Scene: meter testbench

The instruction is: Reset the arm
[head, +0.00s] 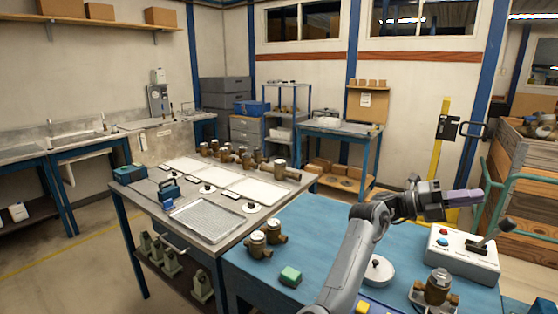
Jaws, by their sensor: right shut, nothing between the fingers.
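My right arm (352,254) rises from the bottom of the head view over the blue-topped table. My right gripper (466,198) points to the right, held above the table's far right part. Its fingers look shut, with nothing between them. It is apart from the white control box (462,256) that stands below and to its right. My left gripper is not in view.
Brass meters (256,244) and a green block (290,276) stand on the blue table (318,215). Another meter (438,286) sits at its right front. A grey bench (150,190) at left holds trays and several meters. A wooden crate (525,190) stands at right.

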